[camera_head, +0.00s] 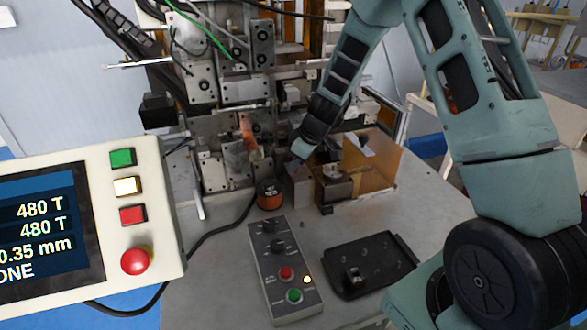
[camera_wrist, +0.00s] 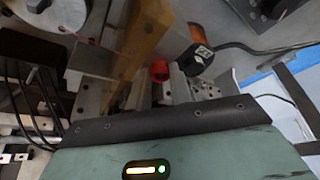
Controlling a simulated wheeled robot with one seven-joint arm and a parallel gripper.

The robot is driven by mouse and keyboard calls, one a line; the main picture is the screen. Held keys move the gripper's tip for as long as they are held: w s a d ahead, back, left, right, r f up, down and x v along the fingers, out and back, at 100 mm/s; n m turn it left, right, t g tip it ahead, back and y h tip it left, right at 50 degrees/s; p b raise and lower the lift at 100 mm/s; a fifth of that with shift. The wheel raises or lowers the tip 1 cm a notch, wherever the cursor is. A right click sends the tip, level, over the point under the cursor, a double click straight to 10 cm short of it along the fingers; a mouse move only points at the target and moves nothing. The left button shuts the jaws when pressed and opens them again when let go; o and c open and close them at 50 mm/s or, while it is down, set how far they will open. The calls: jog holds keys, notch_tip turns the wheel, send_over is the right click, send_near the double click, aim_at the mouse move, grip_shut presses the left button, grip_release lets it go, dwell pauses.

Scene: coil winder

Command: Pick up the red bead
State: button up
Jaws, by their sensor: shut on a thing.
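The red bead (camera_wrist: 158,71) shows in the wrist view as a small, round red thing at the fingertips. My gripper (camera_wrist: 160,80) is shut on it, with metal fingers on either side. In the head view my arm reaches down from the upper right to the machine. The fingertips and the bead cannot be made out there.
The coil winder (camera_head: 225,120) stands behind, with an amber guard (camera_head: 378,175) at its right. A copper spool (camera_head: 270,194) stands on the grey table, near a control box (camera_head: 283,270) and a black tray (camera_head: 370,265). A display panel (camera_head: 120,225) fills the left.

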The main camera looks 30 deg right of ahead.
notch_tip(320, 180, up, 10)
jog(key=b, duration=0.2)
dwell(0.3)
